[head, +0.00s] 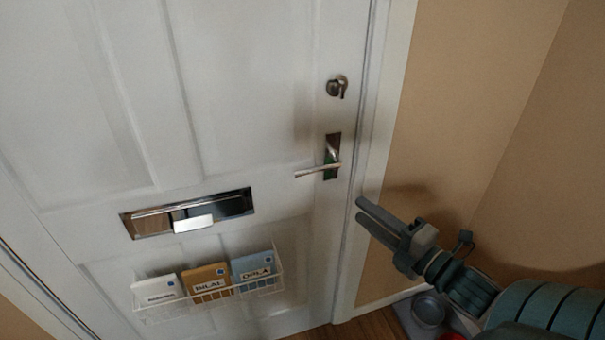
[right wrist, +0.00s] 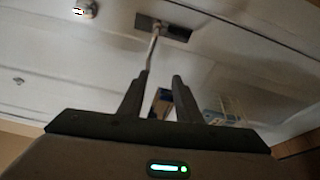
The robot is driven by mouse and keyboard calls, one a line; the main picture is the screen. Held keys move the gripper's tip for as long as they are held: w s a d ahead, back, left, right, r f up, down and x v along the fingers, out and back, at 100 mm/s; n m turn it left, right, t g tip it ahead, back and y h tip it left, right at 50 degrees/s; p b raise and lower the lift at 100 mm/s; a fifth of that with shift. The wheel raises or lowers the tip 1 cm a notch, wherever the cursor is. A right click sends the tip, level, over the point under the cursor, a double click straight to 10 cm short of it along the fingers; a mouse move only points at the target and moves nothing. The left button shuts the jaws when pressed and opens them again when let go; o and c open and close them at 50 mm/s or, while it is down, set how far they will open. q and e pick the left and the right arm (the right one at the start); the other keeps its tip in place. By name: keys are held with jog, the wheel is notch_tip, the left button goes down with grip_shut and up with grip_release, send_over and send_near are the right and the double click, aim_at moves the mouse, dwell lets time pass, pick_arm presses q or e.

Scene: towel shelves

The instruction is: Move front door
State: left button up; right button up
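The front door (head: 255,120) is white and panelled, and it looks shut in its frame. Its metal lever handle (head: 318,171) points left from a dark plate near the right edge. A round lock (head: 337,86) sits above it. My right gripper (head: 359,209) is below and right of the handle, apart from it, in front of the door frame. In the right wrist view the lever (right wrist: 154,45) runs down toward the left fingertip, and the two fingers (right wrist: 161,84) are spread with nothing held between them. My left gripper is not in view.
A metal mail slot (head: 187,213) and a white wire rack (head: 208,299) with several labelled packets are on the door. A beige wall (head: 470,110) stands right of the white frame (head: 390,100). Bowls (head: 428,308) stand on the floor below my right arm.

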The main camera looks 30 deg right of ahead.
aim_at(312, 172)
pick_arm(q)
jog(key=shift+w, duration=0.1)
pick_arm(e)
jog(key=shift+s+a+r+n+y, duration=0.15)
jog(key=shift+a+r+n, duration=0.1)
jog(key=shift+a+r, duration=0.3)
jog(key=shift+s+a+r+n+y, duration=0.15)
jog(key=shift+a+r+n, duration=0.15)
jog(key=shift+r, duration=0.4)
pick_arm(q)
jog(key=shift+w, duration=0.1)
pick_arm(e)
jog(key=shift+d, duration=0.1)
pick_arm(q)
jog(key=shift+w+d, duration=0.1)
pick_arm(e)
jog(key=shift+w+f, duration=0.1)
jog(key=shift+w, duration=0.15)
